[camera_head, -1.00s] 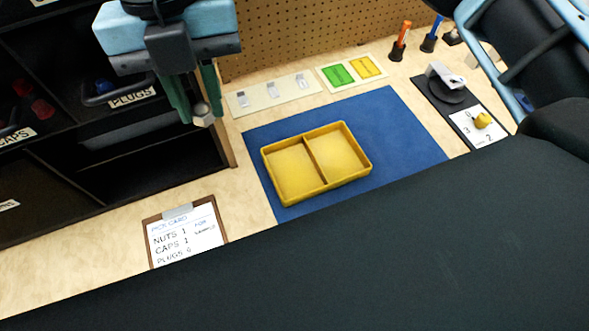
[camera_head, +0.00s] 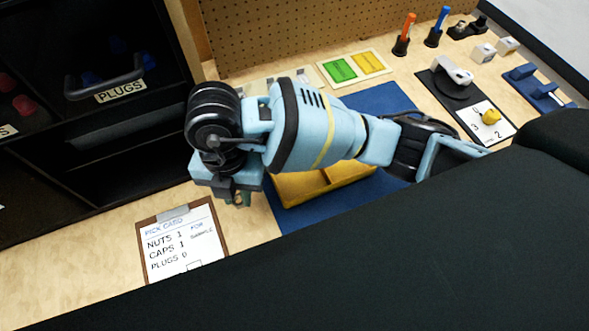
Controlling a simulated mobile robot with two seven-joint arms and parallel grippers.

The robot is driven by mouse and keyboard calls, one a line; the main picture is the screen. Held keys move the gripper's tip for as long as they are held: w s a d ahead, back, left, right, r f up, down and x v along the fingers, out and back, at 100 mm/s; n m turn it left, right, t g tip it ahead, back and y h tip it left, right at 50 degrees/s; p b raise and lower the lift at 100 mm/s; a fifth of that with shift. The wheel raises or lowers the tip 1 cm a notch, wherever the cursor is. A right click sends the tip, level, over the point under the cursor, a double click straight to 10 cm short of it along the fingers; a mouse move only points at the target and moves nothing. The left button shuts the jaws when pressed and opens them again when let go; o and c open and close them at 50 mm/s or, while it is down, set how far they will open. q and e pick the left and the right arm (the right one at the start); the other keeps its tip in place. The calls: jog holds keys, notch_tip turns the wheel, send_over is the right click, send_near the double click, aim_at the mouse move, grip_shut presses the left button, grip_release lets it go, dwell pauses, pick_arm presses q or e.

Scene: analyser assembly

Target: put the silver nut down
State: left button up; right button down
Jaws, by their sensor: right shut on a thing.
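My right gripper (camera_head: 238,200) points down at the left edge of the blue mat (camera_head: 385,99), beside the yellow two-compartment tray (camera_head: 335,182) and just above the pick card (camera_head: 185,243) in the picture. Its fingers are mostly hidden under the wrist and gripper body. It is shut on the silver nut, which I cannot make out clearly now. My right forearm crosses the mat and covers much of the tray, so the tray's inside is mostly hidden. I cannot tell the gripper's height above the table. My left gripper is not in view.
A black shelf with a PLUGS bin (camera_head: 120,91) stands at the left. A card with green and yellow panels (camera_head: 353,68) lies behind the mat.

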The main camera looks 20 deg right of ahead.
jog(key=w+d, duration=0.3)
jog(key=d, duration=0.1)
jog(key=w+d+f, duration=0.1)
jog(key=w+d, duration=0.1)
jog(key=d, duration=0.2)
jog(key=w+d, duration=0.3)
jog(key=d, duration=0.1)
jog(key=shift+w+d+f, duration=0.15)
jog(key=shift+w+d, duration=0.15)
jog(key=shift+d, duration=0.05)
jog(key=shift+w+d+f, duration=0.1)
jog(key=shift+d+f, duration=0.05)
jog(key=shift+f, duration=0.75)
jog(key=shift+w+d+f, duration=0.1)
jog(key=shift+f, duration=0.8)
jog(key=shift+f, duration=0.1)
jog(key=c, duration=1.7)
grip_release()
jog(key=shift+f, duration=0.1)
jog(key=o, duration=0.5)
jog(key=shift+c, duration=0.2)
notch_tip(320, 180, up, 12)
jog(key=w+p, duration=0.1)
jog(key=shift+d, duration=0.35)
jog(key=shift+w, duration=0.1)
